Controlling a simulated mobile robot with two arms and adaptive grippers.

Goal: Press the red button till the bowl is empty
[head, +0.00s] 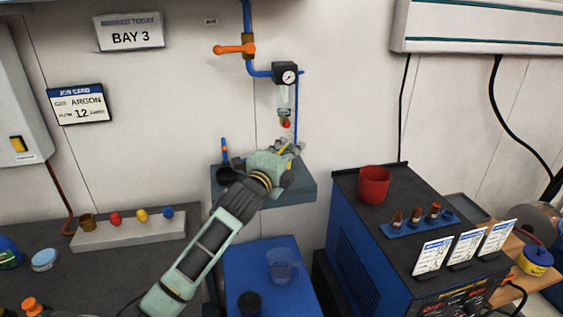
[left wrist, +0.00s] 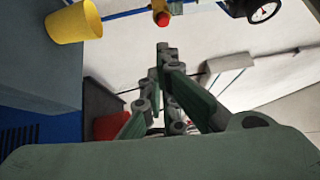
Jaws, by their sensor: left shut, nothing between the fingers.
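The red button (head: 286,124) sits at the bottom of the clear bowl (head: 284,101), under a pressure gauge (head: 288,76) on the wall. It also shows in the left wrist view (left wrist: 162,19), at the top on a yellow fitting. The bowl is too small to read its liquid level. My left gripper (head: 292,147) is shut and empty, just below the button in the head view. In the left wrist view its closed fingertips (left wrist: 163,49) appear below the button, with a visible gap between them. My right gripper is not in view.
A yellow cup (left wrist: 73,22) stands left of the fingers in the wrist view. A grey shelf (head: 300,192) is below my gripper. A blue pipe (head: 247,15) with an orange valve handle (head: 234,49) is above. A red cup (head: 374,184) stands on the machine at right.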

